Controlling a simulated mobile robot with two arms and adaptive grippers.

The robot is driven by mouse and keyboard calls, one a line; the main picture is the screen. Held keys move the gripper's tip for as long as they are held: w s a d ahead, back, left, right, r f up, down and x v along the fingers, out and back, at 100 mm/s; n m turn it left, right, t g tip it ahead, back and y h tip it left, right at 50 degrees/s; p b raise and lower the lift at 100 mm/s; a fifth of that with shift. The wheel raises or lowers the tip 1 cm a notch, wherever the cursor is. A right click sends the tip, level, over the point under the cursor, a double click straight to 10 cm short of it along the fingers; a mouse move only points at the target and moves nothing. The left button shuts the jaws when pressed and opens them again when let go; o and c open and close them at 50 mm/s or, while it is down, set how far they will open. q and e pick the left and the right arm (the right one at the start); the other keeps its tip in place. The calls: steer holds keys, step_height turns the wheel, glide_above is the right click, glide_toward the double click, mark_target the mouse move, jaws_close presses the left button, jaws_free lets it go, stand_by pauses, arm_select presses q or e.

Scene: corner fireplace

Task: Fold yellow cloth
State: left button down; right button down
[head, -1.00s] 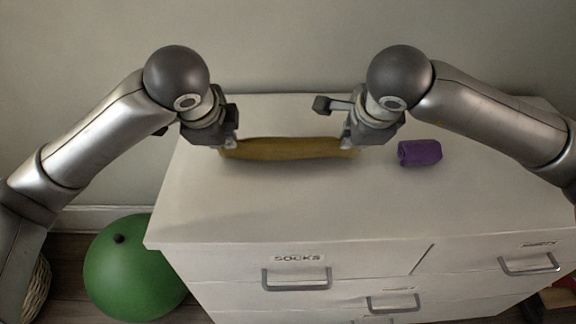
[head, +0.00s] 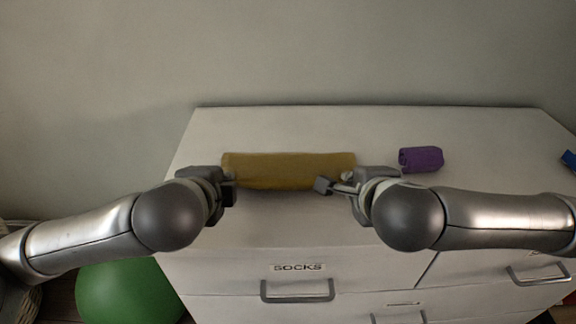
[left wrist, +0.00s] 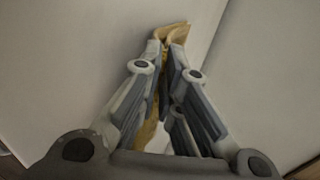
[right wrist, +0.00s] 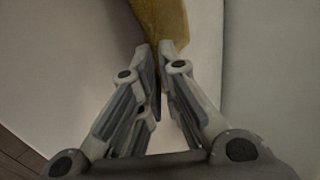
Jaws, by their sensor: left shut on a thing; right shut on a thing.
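The yellow cloth (head: 285,169) stretches as a flat band between my two grippers, over the white dresser top. My left gripper (head: 229,180) is shut on its left end. In the left wrist view the cloth (left wrist: 176,33) shows at the fingertips of the left gripper (left wrist: 168,50). My right gripper (head: 340,183) is at the right end of the cloth. In the right wrist view the right gripper (right wrist: 157,50) is shut on the edge of the cloth (right wrist: 160,18). I cannot tell whether the cloth touches the dresser top.
A blue object (head: 569,159) shows at the right edge. A green ball (head: 125,293) is on the floor at left. The drawer labelled SOCKS (head: 350,268) is shut.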

arm_select(q)
steer(key=c, duration=1.4)
jaws_free()
arm_select(e)
steer(key=c, duration=1.4)
jaws_free()
arm_select(q)
steer(key=shift+o, duration=0.2)
arm_select(e)
steer(key=shift+o, duration=0.2)
